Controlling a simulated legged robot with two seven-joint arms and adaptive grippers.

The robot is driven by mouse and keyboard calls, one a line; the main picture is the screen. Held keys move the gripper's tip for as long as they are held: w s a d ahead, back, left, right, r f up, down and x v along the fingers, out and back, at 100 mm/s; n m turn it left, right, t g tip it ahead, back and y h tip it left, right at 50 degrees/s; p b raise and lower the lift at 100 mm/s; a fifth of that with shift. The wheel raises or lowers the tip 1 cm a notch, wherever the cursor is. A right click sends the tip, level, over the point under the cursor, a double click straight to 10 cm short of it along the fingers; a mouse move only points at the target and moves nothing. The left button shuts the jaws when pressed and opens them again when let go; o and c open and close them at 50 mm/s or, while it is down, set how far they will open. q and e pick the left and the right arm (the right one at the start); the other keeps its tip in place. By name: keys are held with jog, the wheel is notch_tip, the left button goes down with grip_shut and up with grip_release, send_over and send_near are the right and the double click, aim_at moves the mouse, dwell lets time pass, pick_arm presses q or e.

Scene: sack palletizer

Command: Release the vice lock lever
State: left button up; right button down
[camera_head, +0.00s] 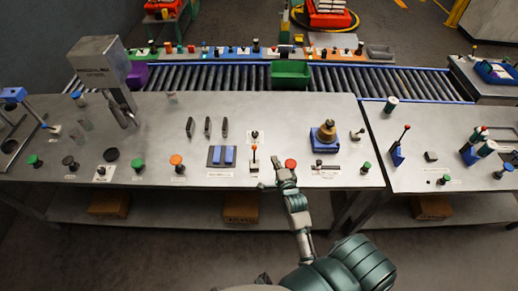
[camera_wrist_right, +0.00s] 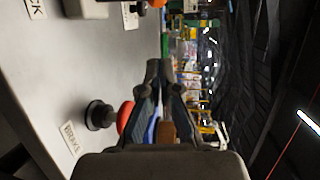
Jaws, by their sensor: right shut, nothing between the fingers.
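A small upright lever with a red tip (camera_head: 253,149) stands on the bench, with a white label in front of it. It is next to a pair of blue blocks on a dark plate (camera_head: 221,156), which look like the vice. In the right wrist view, a red ball tip (camera_wrist_right: 157,3) and part of a grey base (camera_wrist_right: 85,8) show at the top edge, cut off. My right gripper (camera_head: 278,163) is shut and empty, just right of the lever and apart from it. It also shows in the right wrist view (camera_wrist_right: 160,70). My left gripper is not in view.
A red mushroom button (camera_head: 291,163) is close to my right gripper; it also shows in the right wrist view (camera_wrist_right: 126,117). A brass piece on a blue base (camera_head: 326,138) stands to the right. A roller conveyor (camera_head: 220,78) with a green bin (camera_head: 290,73) runs behind the bench.

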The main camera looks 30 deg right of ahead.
jog(key=x, duration=1)
jog(key=shift+d+f, duration=0.1)
jog(key=shift+d, duration=0.15)
jog(key=a+p, duration=0.1)
jog(key=a, duration=0.2)
jog(key=shift+s+a, duration=0.15)
jog(key=shift+a, duration=0.15)
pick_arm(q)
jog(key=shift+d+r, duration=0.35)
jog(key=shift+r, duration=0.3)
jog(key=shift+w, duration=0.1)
pick_arm(e)
jog(key=shift+a+b, duration=0.1)
jog(key=shift+b, duration=0.3)
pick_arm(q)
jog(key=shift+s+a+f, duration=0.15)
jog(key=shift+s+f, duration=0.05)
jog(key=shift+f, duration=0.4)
pick_arm(e)
jog(key=shift+s+a+t, duration=0.1)
jog(key=shift+s+t, duration=0.05)
jog(key=shift+t, duration=0.15)
